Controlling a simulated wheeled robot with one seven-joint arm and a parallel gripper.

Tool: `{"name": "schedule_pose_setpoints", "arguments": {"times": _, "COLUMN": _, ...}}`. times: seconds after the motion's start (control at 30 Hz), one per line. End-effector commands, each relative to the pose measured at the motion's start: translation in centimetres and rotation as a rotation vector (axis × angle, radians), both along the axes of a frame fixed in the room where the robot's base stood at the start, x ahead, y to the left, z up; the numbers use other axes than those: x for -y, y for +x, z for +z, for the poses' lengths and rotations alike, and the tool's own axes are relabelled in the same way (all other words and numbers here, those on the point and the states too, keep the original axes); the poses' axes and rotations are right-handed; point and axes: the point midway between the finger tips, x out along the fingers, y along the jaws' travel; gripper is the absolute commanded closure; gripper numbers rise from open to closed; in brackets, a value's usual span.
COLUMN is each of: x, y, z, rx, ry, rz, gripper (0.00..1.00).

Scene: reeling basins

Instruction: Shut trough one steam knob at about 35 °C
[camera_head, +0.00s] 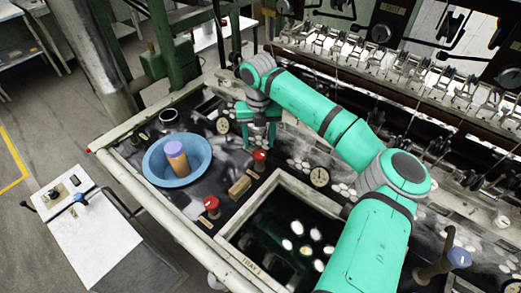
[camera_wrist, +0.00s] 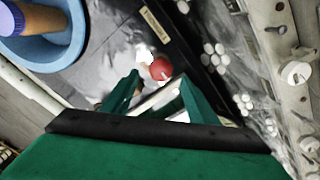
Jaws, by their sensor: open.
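Two red knobs stand on the dark basin top in the head view, one nearer the back (camera_head: 260,156) and one nearer the front edge (camera_head: 211,203). My gripper (camera_head: 258,132) is open and points down, just behind the back red knob. In the wrist view a red knob (camera_wrist: 160,69) shows just beyond the open fingertips (camera_wrist: 155,84), apparently not gripped; contact cannot be told. The round dial (camera_head: 319,177) beside the trough is too small to read.
A blue bowl (camera_head: 154,172) holding an orange cylinder with a purple top stands left of the knobs. A wooden block (camera_head: 240,186) lies between the knobs. Another dial (camera_head: 223,126) is near my gripper. A blue-topped lever (camera_head: 459,258) stands at right. Reeling machinery lines the back.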

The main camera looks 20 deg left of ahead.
Motion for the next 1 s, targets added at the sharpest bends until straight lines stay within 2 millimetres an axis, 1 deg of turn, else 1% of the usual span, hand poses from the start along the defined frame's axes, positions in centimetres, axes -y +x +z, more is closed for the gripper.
{"name": "schedule_pose_setpoints", "arguments": {"times": 0.03, "x": 0.1, "y": -0.1, "z": -1.0, "rx": -0.004, "ry": 0.001, "rz": -0.001, "gripper": 0.47}}
{"name": "schedule_pose_setpoints", "arguments": {"times": 0.1, "x": 0.2, "y": 0.0, "z": -2.2, "rx": -0.002, "ry": 0.0, "rz": -0.003, "gripper": 0.47}}
{"name": "schedule_pose_setpoints", "arguments": {"times": 0.2, "x": 0.3, "y": 0.0, "z": -3.6, "rx": -0.002, "ry": 0.001, "rz": -0.005, "gripper": 0.47}}
{"name": "schedule_pose_setpoints", "arguments": {"times": 0.3, "x": 0.3, "y": 0.1, "z": -4.5, "rx": -0.002, "ry": 0.001, "rz": -0.006, "gripper": 0.47}}
{"name": "schedule_pose_setpoints", "arguments": {"times": 0.5, "x": 0.4, "y": 0.1, "z": -5.4, "rx": 0.0, "ry": 0.001, "rz": -0.006, "gripper": 0.47}}
{"name": "schedule_pose_setpoints", "arguments": {"times": 0.73, "x": 0.3, "y": 0.1, "z": -5.4, "rx": 0.0, "ry": 0.001, "rz": -0.005, "gripper": 0.47}}
{"name": "schedule_pose_setpoints", "arguments": {"times": 0.77, "x": 0.3, "y": 0.1, "z": -5.4, "rx": 0.0, "ry": 0.001, "rz": -0.005, "gripper": 0.51}}
{"name": "schedule_pose_setpoints", "arguments": {"times": 0.8, "x": 0.3, "y": 0.1, "z": -5.4, "rx": 0.0, "ry": 0.001, "rz": -0.005, "gripper": 0.61}}
{"name": "schedule_pose_setpoints", "arguments": {"times": 0.87, "x": 0.3, "y": 0.1, "z": -5.4, "rx": 0.0, "ry": 0.001, "rz": -0.005, "gripper": 0.75}}
{"name": "schedule_pose_setpoints", "arguments": {"times": 0.9, "x": 0.3, "y": 0.1, "z": -5.4, "rx": 0.0, "ry": 0.001, "rz": -0.005, "gripper": 0.85}}
{"name": "schedule_pose_setpoints", "arguments": {"times": 0.93, "x": 0.3, "y": 0.1, "z": -5.4, "rx": 0.0, "ry": 0.001, "rz": -0.005, "gripper": 0.88}}
{"name": "schedule_pose_setpoints", "arguments": {"times": 1.0, "x": 0.4, "y": 0.1, "z": -5.4, "rx": 0.0, "ry": 0.0, "rz": -0.005, "gripper": 0.88}}
